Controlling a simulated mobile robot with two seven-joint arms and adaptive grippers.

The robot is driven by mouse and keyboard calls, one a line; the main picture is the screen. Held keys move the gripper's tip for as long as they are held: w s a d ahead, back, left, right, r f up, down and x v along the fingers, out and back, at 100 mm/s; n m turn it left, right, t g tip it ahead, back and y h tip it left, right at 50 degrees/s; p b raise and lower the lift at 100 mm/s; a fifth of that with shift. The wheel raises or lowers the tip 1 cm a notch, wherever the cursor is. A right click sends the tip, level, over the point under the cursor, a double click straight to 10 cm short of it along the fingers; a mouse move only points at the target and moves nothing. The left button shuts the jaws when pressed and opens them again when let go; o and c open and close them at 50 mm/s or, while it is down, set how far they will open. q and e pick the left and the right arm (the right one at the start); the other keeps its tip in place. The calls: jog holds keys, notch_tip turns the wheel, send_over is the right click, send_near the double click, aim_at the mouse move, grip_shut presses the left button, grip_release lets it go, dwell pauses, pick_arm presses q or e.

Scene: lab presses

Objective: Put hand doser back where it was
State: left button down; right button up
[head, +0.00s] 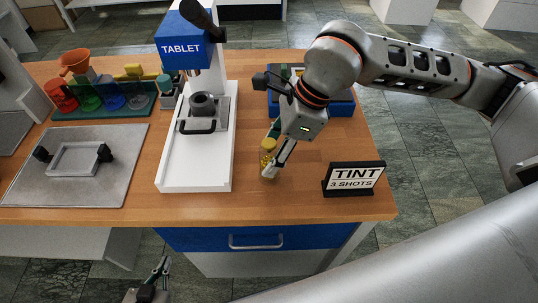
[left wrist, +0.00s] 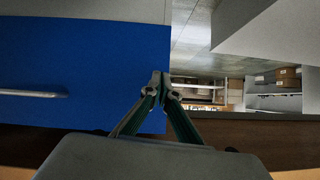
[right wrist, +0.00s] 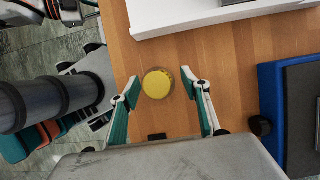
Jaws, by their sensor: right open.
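A small round container with a yellow top, which looks like the hand doser (head: 268,146), stands on the wooden bench right of the white tablet press. My right gripper (head: 272,156) is open with its fingers on either side of it. In the right wrist view the yellow top (right wrist: 157,84) lies between the two fingertips (right wrist: 160,82), with a visible gap on each side. My left gripper (head: 161,268) is low in front of the bench, empty. In the left wrist view its fingertips (left wrist: 160,80) meet, so it is shut.
The blue-headed TABLET press (head: 167,182) stands left of the yellow-topped container. A blue tray (head: 341,107) lies behind my right gripper. A grey mat with a frame (head: 115,190) and a rack of coloured cups are further left.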

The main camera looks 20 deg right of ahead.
jog(key=v, duration=1)
jog(key=shift+d+r+b, duration=0.15)
jog(key=shift+r+b, duration=0.1)
jog(key=shift+b, duration=0.05)
jog(key=shift+s, duration=0.1)
